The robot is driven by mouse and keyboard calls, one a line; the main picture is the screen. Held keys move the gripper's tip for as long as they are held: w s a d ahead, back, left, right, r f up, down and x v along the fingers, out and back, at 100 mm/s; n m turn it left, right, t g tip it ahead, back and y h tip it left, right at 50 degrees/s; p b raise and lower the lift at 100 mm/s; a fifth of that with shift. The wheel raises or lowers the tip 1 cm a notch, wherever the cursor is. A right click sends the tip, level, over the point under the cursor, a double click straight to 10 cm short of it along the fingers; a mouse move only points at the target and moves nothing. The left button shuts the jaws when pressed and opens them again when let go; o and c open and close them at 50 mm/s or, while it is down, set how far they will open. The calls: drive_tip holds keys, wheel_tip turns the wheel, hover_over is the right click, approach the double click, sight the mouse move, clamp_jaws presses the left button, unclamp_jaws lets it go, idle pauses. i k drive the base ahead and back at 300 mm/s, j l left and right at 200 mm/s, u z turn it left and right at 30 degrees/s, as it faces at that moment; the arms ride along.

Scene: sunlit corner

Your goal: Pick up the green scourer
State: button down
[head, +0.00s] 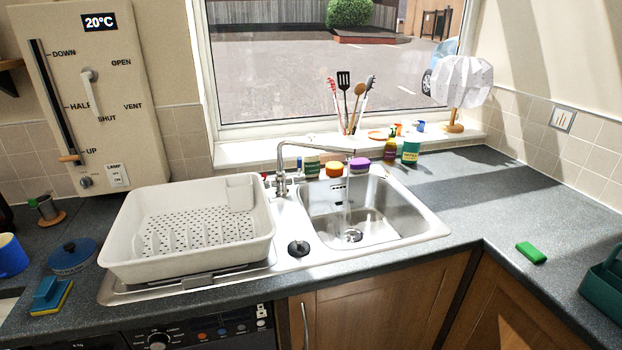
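A small bright green block (531,253), which looks like the green scourer, lies flat on the grey worktop (470,200) at the right. It sits between the sink and a dark green container at the right edge, apart from both. Nothing covers it. My gripper does not show in the head view.
The steel sink (427,222) is in the middle, with the tap (283,165) over it. A white dish rack (125,258) stands to its left. A dark green caddy (602,287) is right of the block. Bottles and pots line the back. Worktop around the block is clear.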

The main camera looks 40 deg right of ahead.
sight(531, 251)
drive_tip(key=j+z, duration=0.1)
drive_tip(key=z, duration=0.35)
drive_tip(key=k+j+z, duration=0.1)
drive_tip(key=z, duration=0.35)
drive_tip(key=k+z, duration=0.1)
drive_tip(key=z, duration=0.3)
drive_tip(key=k+j+z, duration=0.1)
drive_tip(key=z, duration=0.35)
drive_tip(key=u, duration=1.25)
drive_tip(key=z, duration=1.25)
drive_tip(key=i+j+u, duration=0.15)
drive_tip(key=u, duration=0.2)
drive_tip(key=j, duration=0.1)
